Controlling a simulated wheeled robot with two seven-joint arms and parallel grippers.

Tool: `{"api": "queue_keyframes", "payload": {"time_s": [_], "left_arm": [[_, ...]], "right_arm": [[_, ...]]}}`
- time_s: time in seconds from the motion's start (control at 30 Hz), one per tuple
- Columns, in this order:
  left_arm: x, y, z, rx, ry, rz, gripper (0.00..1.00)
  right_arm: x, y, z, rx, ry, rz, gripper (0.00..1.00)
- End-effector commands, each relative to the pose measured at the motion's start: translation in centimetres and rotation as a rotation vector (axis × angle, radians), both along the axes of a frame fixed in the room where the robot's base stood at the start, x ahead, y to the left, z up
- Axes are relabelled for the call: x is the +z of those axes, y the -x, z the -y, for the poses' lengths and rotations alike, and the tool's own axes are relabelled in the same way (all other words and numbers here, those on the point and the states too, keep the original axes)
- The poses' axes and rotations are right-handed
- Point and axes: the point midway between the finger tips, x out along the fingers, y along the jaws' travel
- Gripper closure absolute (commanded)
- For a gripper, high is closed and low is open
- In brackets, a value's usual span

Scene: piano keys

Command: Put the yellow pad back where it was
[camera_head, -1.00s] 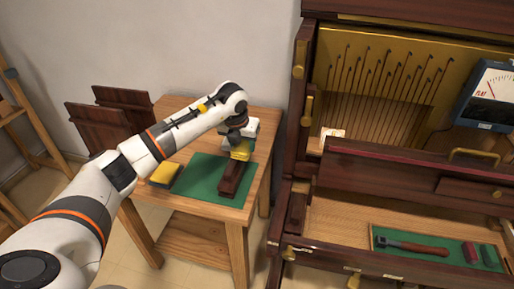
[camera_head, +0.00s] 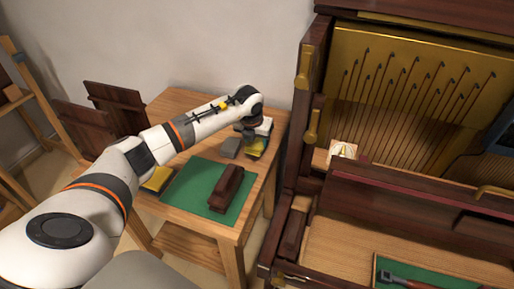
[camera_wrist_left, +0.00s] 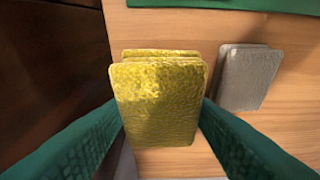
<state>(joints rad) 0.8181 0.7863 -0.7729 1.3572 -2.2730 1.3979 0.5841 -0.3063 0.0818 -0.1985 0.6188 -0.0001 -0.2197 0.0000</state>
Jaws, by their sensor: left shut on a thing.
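A yellow pad (camera_wrist_left: 158,105) is between the two green fingers of my left gripper (camera_head: 256,141), which is shut on it. In the head view the held yellow pad (camera_head: 257,148) shows just below the gripper, at the right back part of the wooden table. I cannot tell whether it touches the tabletop. A grey pad (camera_wrist_left: 246,78) lies just beside it, apart, and shows in the head view (camera_head: 230,147). My right gripper is not in view.
A dark red-brown block (camera_head: 227,188) stands on the green mat (camera_head: 190,187) on the wooden table (camera_head: 184,101). The open piano (camera_head: 306,170) stands close to the table's right side. Dark wood panels (camera_head: 115,105) stand behind the table's left.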

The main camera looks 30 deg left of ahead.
Motion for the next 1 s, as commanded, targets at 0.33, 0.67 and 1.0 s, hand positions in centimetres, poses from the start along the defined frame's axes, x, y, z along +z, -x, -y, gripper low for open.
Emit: {"api": "queue_keyframes", "payload": {"time_s": [0.33,0.67,1.0], "left_arm": [[-3.8,0.0,0.1,0.000,0.001,-0.002,0.68],[-4.4,0.0,0.0,-0.001,-0.001,0.001,0.68],[-4.5,0.0,0.0,-0.001,-0.001,0.001,0.28]], "right_arm": [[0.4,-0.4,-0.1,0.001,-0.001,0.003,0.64],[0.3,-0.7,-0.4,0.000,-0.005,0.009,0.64],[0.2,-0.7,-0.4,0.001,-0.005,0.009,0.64]]}}
